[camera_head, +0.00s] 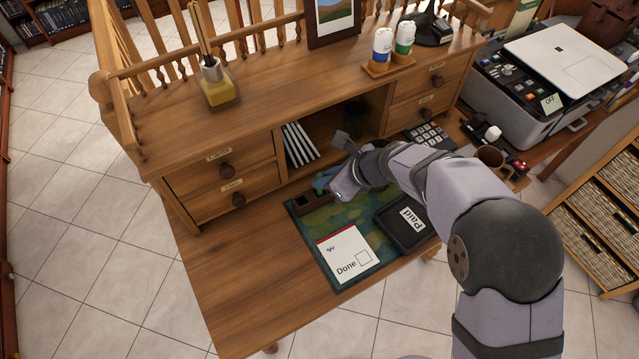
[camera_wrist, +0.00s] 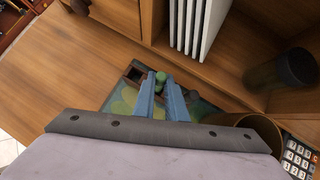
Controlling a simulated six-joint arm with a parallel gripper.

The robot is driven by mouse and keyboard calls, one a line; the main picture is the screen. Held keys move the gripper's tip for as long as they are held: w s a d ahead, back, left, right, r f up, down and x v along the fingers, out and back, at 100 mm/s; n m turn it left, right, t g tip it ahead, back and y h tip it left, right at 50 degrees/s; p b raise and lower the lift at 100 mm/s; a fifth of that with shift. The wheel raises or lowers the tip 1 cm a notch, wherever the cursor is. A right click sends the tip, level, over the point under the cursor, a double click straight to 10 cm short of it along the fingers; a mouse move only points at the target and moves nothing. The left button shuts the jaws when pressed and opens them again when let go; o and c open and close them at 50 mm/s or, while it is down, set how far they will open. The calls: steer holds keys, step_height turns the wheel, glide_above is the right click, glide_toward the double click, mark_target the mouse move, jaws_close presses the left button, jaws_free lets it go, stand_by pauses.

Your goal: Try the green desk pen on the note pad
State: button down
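The white note pad (camera_head: 346,255) lies on the green-patterned desk mat (camera_head: 330,220), with a red top edge, the word "Done" and an empty box. My gripper (camera_head: 323,186) is low over the back left of the mat, at a dark brown holder (camera_head: 311,202). In the wrist view, its two blue fingers (camera_wrist: 161,84) reach down to the holder, which has dark square compartments (camera_wrist: 135,73). A green rounded end (camera_wrist: 161,77), seemingly the green pen's, shows between the fingertips. Whether they press on it cannot be told; its lower part is hidden.
A black tray marked "Paid" (camera_head: 403,222) lies right of the pad. The hutch's drawers (camera_head: 232,182) and cubby with white folders (camera_head: 299,144) stand close behind my gripper. A dark cup (camera_head: 355,117) stands in the cubby. The desk's left side is clear.

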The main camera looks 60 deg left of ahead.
step_height(320, 180, up, 9)
steer(key=p, duration=0.8)
steer(key=shift+f, duration=0.2)
stand_by(0.4)
steer(key=w+d+f+m+t, duration=0.25)
steer(key=w+d+m, duration=0.25)
steer(key=w+d, duration=1.9)
steer(key=s+d+m+t, duration=0.2)
steer(key=d+m+t, duration=0.3)
steer(key=d, duration=2.8)
steer(key=shift+d+m+h, duration=0.2)
steer(key=shift+m+h, duration=0.2)
steer(key=shift+m, duration=0.5)
steer(key=shift+f, duration=0.1)
